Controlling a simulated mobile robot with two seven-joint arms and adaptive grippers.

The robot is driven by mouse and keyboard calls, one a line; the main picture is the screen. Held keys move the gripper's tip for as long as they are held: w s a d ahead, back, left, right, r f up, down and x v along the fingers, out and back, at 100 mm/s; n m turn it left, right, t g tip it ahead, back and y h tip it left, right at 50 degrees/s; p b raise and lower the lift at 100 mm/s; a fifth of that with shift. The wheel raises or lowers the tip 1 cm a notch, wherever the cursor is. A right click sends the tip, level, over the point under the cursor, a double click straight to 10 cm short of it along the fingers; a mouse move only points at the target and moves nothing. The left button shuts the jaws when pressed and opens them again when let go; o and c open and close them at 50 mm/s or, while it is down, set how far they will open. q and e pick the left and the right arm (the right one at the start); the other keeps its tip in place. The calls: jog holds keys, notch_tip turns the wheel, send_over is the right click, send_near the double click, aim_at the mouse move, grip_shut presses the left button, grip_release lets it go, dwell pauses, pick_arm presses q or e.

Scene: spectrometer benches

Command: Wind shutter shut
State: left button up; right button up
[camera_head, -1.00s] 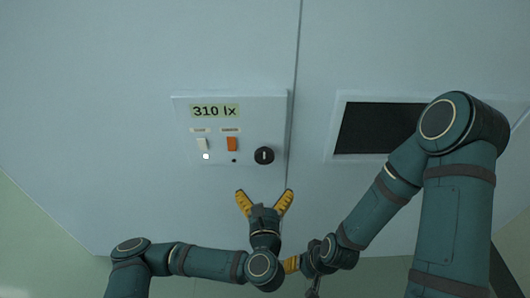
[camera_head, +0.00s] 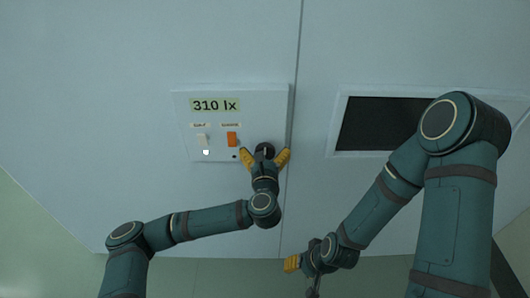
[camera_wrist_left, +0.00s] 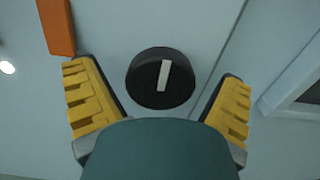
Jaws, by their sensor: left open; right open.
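A control panel (camera_head: 182,140) on the pale wall carries a display (camera_head: 215,105) reading 310 lx, a white rocker switch (camera_head: 202,141), an orange rocker switch (camera_head: 232,139) and a round black knob (camera_head: 265,147). In the left wrist view the knob (camera_wrist_left: 160,78) has a white bar tilted slightly right of upright. My left gripper (camera_head: 265,158) is open, its yellow fingers on either side of the knob and apart from it. The left gripper's fingers also show in the wrist view (camera_wrist_left: 160,105). My right gripper (camera_head: 291,263) is low in the head view, away from the panel.
A dark window with a pale frame (camera_head: 336,150) is set in the wall right of the panel. A vertical seam runs beside the panel. A small white light (camera_head: 206,153) glows under the white switch. The wall left of the panel is clear.

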pick_arm(q)
jog(key=c, duration=1.3)
jog(key=shift+o, duration=0.2)
